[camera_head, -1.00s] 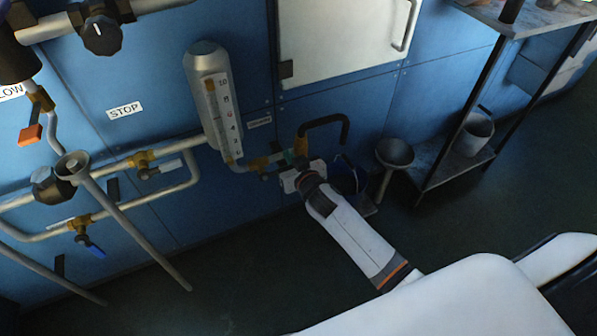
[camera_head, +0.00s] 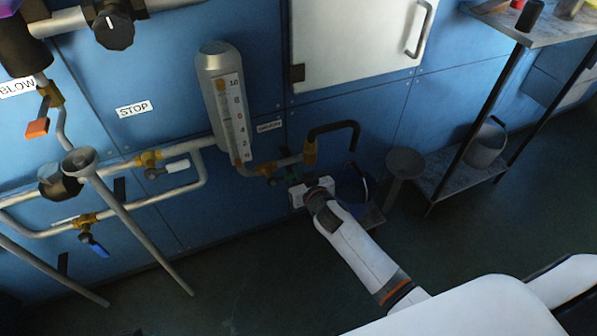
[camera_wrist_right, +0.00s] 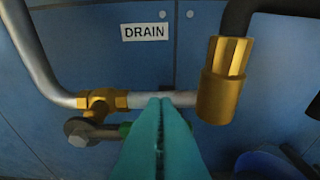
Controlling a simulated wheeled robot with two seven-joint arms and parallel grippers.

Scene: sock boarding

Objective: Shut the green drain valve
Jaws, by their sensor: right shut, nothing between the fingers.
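The drain valve is a brass body (camera_wrist_right: 100,102) on a grey pipe below the DRAIN label (camera_wrist_right: 145,32); it also shows in the head view (camera_head: 266,169). Its lever (camera_wrist_right: 95,132) lies roughly along the pipe, from a bolt at left to a green part (camera_wrist_right: 125,129) at right. My right gripper (camera_wrist_right: 161,103) has its teal fingers shut and empty, just right of the green part, overlapping its end in view. I cannot tell if they touch. In the head view, my right gripper (camera_head: 294,176) is low by the pipe. My left gripper is out of view.
A brass fitting (camera_wrist_right: 225,80) with a black hose is right of the fingers. A gauge cylinder (camera_head: 222,100) stands above left. A white-handled valve (camera_head: 165,170) and blue-handled valve (camera_head: 92,242) are further left. A funnel (camera_head: 404,163) and shelf rack (camera_head: 455,185) stand right.

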